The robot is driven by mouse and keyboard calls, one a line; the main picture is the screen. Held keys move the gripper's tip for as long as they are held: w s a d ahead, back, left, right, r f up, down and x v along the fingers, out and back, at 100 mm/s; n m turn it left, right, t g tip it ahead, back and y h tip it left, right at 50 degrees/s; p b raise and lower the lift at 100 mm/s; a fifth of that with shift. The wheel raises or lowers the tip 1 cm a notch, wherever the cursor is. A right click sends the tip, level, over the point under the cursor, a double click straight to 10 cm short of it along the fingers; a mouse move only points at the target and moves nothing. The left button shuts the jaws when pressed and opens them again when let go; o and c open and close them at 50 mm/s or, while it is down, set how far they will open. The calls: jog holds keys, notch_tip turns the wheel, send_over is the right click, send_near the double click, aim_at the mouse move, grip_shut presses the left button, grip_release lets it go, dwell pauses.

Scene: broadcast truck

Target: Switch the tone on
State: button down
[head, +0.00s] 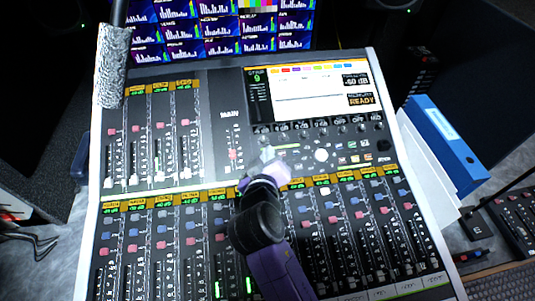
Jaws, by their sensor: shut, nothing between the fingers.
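The audio mixing console (215,110) fills the middle of the head view, with rows of faders and coloured buttons. Its screen (318,93) at the upper right shows a mostly white panel, with "-60 dB" and "READY" in boxes at its right side. Below the screen are a row of knobs and a cluster of small buttons (355,158), some lit. A round pale knob (321,155) sits left of that cluster. I cannot read which control is labelled tone. My gripper (268,156) is shut and empty, above the console's middle, left of the pale knob. My arm hides some lower channel strips.
A monitor wall (210,28) with bar graphs and colour bars stands behind the console. A grey fuzzy-covered rod (111,65) overhangs its upper left corner. A blue binder (435,130) and papers lie along its right side. Another small panel (510,215) is at far right.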

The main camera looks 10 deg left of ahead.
jog(key=shift+f, duration=0.1)
jog(key=shift+w+f+b, duration=0.15)
jog(key=shift+f+b, duration=0.15)
jog(key=shift+b, duration=0.05)
jog(key=shift+w+f+b, duration=0.15)
jog(key=shift+f+b, duration=0.2)
jog(key=shift+f, duration=0.05)
dwell(0.8)
jog(key=shift+r, duration=0.1)
jog(key=shift+s+r+p, duration=0.3)
jog(key=shift+r+p, duration=0.4)
jog(key=shift+p, duration=0.1)
jog(key=r+p, duration=0.1)
jog(key=s+r+p, duration=0.1)
jog(key=r+p, duration=0.1)
jog(key=shift+s+d+r+p, duration=0.2)
jog(key=shift+d+r+p, duration=0.05)
jog(key=shift+r+p, duration=0.1)
jog(key=shift+s+r+p, duration=0.25)
jog(key=shift+r+p, duration=0.05)
jog(key=shift+r, duration=0.1)
dwell(0.6)
